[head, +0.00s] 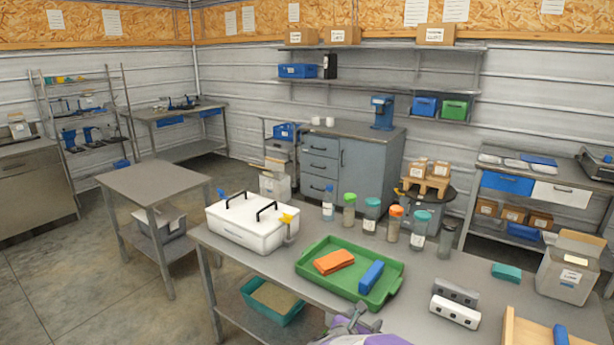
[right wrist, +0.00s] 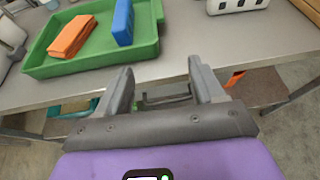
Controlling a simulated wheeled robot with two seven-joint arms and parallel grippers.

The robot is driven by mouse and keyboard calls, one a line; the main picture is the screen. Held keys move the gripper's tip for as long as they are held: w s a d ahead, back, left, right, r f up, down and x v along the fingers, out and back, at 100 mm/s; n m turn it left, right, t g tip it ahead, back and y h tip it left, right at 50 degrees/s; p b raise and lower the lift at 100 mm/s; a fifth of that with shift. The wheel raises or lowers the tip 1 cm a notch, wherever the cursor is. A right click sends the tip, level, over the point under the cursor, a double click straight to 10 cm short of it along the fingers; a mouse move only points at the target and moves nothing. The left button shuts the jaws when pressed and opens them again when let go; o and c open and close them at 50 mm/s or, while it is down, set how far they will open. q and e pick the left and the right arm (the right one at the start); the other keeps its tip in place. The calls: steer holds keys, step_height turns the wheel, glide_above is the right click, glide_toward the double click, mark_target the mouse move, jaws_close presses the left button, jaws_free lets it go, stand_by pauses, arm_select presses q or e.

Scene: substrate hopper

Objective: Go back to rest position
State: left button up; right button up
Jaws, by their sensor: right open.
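My right gripper (head: 350,325) shows at the bottom of the head view, at the front edge of the grey table (head: 250,258). In the right wrist view its two grey fingers (right wrist: 163,82) are apart, with nothing between them. The fingertips point toward the table's front edge, close to the green tray (right wrist: 85,67). My left gripper is in neither view.
The green tray (head: 312,266) holds an orange cloth (head: 333,262) and a blue block (head: 371,277). A white box (head: 250,228) stands left of it, several bottles behind.

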steer(key=s+f+m+g+y+p, duration=0.1)
steer(key=s+f+m+g+y, duration=0.7)
steer(key=s+f, duration=1.2)
arm_select(q)
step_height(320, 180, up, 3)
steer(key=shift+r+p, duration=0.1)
steer(key=shift+p, duration=0.9)
arm_select(e)
steer(key=s+a+f+m+g+y, duration=0.1)
steer(key=s+a+f+m+y, duration=0.1)
steer(key=s+m, duration=0.6)
steer(key=s+a+f+m+g+y, duration=0.1)
steer(key=s+a+m, duration=0.3)
steer(key=m, duration=1.1)
steer(key=s+f+y, duration=0.1)
steer(key=s, duration=0.2)
steer(key=shift+s+f, duration=0.4)
